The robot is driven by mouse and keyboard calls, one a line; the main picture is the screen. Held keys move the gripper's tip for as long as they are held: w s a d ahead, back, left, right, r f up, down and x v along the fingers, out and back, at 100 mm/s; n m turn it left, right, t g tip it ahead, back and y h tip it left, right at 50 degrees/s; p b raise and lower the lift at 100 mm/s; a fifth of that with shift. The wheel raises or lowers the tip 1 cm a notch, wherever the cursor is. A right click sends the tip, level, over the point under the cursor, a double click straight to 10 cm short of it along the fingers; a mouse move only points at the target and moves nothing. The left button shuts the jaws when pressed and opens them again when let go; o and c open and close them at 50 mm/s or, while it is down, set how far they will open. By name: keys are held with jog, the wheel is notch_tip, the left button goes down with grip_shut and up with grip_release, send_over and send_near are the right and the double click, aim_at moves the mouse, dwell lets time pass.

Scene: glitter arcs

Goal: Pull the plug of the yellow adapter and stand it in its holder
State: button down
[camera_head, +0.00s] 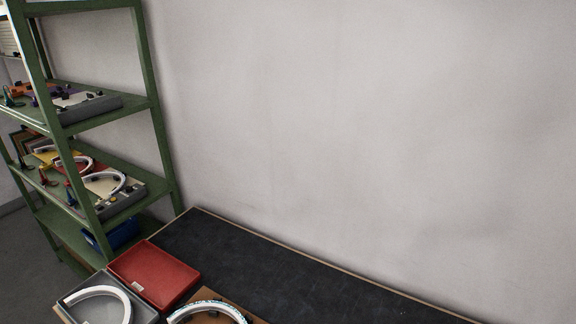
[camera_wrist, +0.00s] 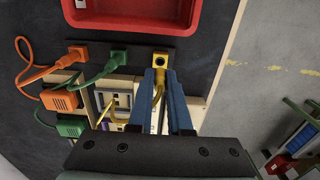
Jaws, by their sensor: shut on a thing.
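In the wrist view, my gripper (camera_wrist: 161,80) has blue fingers shut on the yellow plug (camera_wrist: 160,62). The plug is at the right part of a dark strip (camera_wrist: 140,53), with a dark round spot on its upper face. I cannot tell whether it is seated in the strip or just above it. A yellow cord (camera_wrist: 107,110) shows left of the fingers. The yellow adapter's body is not clearly visible; my gripper covers the area below. A pale socket unit (camera_wrist: 122,98) lies left of the fingers. The head view does not show my gripper.
An orange plug (camera_wrist: 75,54) and green plug (camera_wrist: 118,57) sit along the strip, their cords leading to an orange adapter (camera_wrist: 59,99) and green adapter (camera_wrist: 73,125). A red tray (camera_wrist: 128,24) lies beyond.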

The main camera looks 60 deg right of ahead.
jog(key=shift+f+b, duration=0.75)
jog(key=shift+f, duration=0.25)
jog(key=shift+f+b, duration=0.6)
jog(key=shift+f, duration=0.3)
dwell(1.1)
dwell(0.3)
jog(key=c, duration=0.8)
grip_release()
jog(key=shift+o, duration=0.2)
jog(key=shift+r+p, duration=3.65)
jog(key=shift+r, duration=0.15)
